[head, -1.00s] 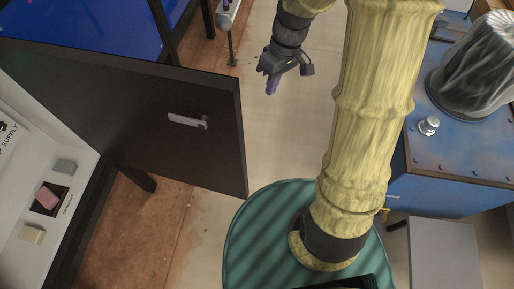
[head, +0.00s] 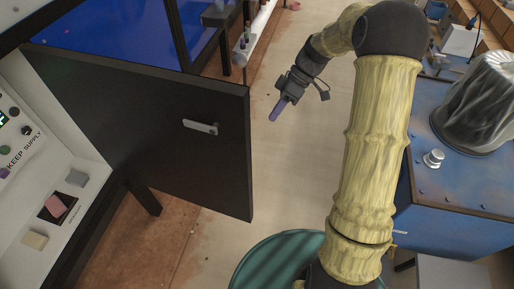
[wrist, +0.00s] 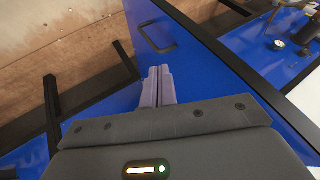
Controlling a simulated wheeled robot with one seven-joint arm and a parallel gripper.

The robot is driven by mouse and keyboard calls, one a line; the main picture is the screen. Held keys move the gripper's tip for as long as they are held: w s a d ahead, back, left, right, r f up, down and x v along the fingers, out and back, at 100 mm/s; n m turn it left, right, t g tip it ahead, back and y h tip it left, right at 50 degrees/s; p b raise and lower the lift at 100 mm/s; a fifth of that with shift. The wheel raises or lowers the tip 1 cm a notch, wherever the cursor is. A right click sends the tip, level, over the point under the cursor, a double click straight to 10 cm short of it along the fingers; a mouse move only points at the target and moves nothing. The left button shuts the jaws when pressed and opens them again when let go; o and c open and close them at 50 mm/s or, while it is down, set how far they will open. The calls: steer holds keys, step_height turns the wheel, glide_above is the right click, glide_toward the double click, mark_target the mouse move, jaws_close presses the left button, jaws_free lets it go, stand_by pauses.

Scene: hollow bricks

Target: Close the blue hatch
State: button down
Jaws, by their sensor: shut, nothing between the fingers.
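The open hatch (head: 150,120) stands out as a wide panel at left in the head view. The face toward the head camera looks near black and carries a silver handle (head: 200,127). In the wrist view a blue panel (wrist: 190,65) with a dark bar handle (wrist: 157,36) and a black border seems to be the hatch's other face. My gripper (head: 274,114) is shut and empty, fingers pointing down, right of the hatch's free edge in the head view. In the wrist view its fingertips (wrist: 160,72) overlap the blue panel, below the handle; contact cannot be told.
A white control panel (head: 50,150) with knobs and coloured buttons is at left. A blue metal cabinet (head: 465,175) with a grey covered object (head: 480,105) is at right. A bare strip of floor (head: 290,185) lies between hatch and cabinet. A thin dark leg (head: 143,196) stands below the hatch.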

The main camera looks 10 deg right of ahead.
steer(key=s+a+f+p, duration=0.4)
steer(key=s+a+f, duration=0.2)
steer(key=a+f, duration=0.1)
steer(key=shift+s+f+p, duration=0.2)
steer(key=shift+f+p, duration=0.2)
steer(key=shift+d+f, duration=0.1)
stand_by(0.4)
